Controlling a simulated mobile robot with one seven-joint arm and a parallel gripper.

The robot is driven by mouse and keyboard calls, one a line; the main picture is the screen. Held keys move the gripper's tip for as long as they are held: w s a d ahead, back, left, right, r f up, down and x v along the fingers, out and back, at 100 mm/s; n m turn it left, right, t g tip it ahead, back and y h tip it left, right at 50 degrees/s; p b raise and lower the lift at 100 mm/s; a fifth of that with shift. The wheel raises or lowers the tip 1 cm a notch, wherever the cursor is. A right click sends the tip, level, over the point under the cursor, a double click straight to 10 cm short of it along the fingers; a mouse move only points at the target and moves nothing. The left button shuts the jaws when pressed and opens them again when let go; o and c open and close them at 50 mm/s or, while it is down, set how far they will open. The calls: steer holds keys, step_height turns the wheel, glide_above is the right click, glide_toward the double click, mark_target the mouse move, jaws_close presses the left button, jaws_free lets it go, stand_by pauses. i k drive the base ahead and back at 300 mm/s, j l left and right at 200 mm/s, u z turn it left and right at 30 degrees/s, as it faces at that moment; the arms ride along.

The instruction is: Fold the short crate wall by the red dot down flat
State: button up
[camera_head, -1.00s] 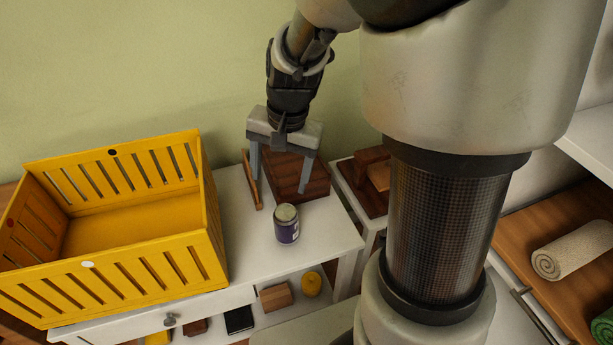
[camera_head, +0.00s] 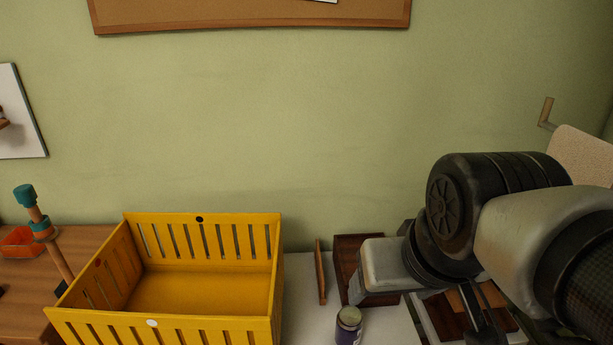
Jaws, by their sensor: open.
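The yellow slatted crate (camera_head: 200,325) stands on the white table at lower left, with its walls upright. Its short left wall (camera_head: 112,272) carries the red dot (camera_head: 97,262) on its inner face. The long far wall has a black dot and the long near wall a white dot. The crate looks empty, though its near floor is hidden. My gripper (camera_head: 385,292) is to the right of the crate, apart from it, above the dark wooden object. It is open and holds nothing that I can see; its fingers are partly hidden.
A purple jar (camera_head: 348,326) and a thin wooden board (camera_head: 320,272) stand between the crate and my gripper. A dark wooden box (camera_head: 348,252) is behind the jar.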

mark_target(74, 296)
steer(key=k+j+u, duration=0.15)
steer(key=j+u, duration=0.2)
steer(key=k+j+u, duration=0.1)
steer(key=j+u, duration=0.2)
steer(key=j, duration=0.2)
steer(key=j+u, duration=0.35)
steer(key=i+j+z, duration=0.25)
steer(key=i+j, duration=0.2)
steer(key=j, duration=0.15)
steer(key=i+j+z, duration=0.15)
steer(key=j, duration=0.2)
